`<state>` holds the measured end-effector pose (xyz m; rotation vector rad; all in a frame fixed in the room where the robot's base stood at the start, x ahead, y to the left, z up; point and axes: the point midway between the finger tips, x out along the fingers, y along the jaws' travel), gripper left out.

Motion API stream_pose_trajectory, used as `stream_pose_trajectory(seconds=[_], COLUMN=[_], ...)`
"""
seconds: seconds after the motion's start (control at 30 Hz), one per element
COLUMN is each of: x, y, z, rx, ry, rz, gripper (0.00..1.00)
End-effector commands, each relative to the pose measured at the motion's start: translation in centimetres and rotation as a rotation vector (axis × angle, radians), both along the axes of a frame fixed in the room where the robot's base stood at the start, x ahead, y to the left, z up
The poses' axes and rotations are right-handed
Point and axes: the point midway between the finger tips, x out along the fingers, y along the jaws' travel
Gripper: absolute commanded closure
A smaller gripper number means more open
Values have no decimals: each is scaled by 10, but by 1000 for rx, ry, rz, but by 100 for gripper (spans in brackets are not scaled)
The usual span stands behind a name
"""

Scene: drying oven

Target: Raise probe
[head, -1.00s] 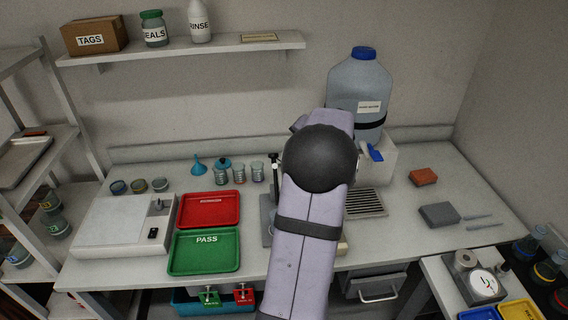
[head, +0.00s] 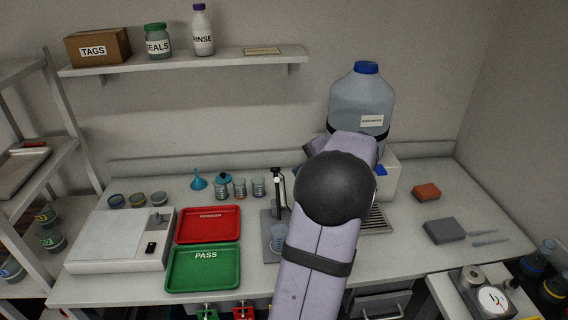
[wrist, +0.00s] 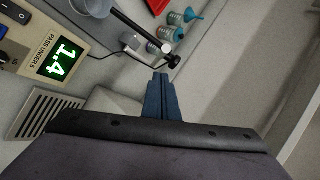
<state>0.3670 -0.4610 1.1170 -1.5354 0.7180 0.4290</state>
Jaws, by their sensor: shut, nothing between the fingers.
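The probe stand (head: 279,188), with a dark upright post, stands on a grey base right of the trays in the head view. A clear beaker (head: 278,236) is on its base. The meter (wrist: 60,60) shows 1.4 in green.
The red tray (head: 208,240) and green PASS tray (head: 176,268) lie left of the stand. Several small jars (head: 239,187) and a blue funnel (head: 198,181) stand behind. A large water jug (head: 360,98) and a drain grille (head: 376,222) are right of the stand.

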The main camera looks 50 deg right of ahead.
Motion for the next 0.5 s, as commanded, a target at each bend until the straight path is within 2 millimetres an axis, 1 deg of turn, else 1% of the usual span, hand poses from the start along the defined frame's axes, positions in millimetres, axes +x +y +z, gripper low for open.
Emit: stream_pose_trajectory(seconds=[0.03,0.3,0.37,0.5], x=[8,44,52,66], y=[0,-10,-13,-18], z=[-5,-38,-32,-31], rx=[5,4,0,-1], ry=[3,3,0,1], rz=[3,2,3,2], gripper=[100,100,100,100])
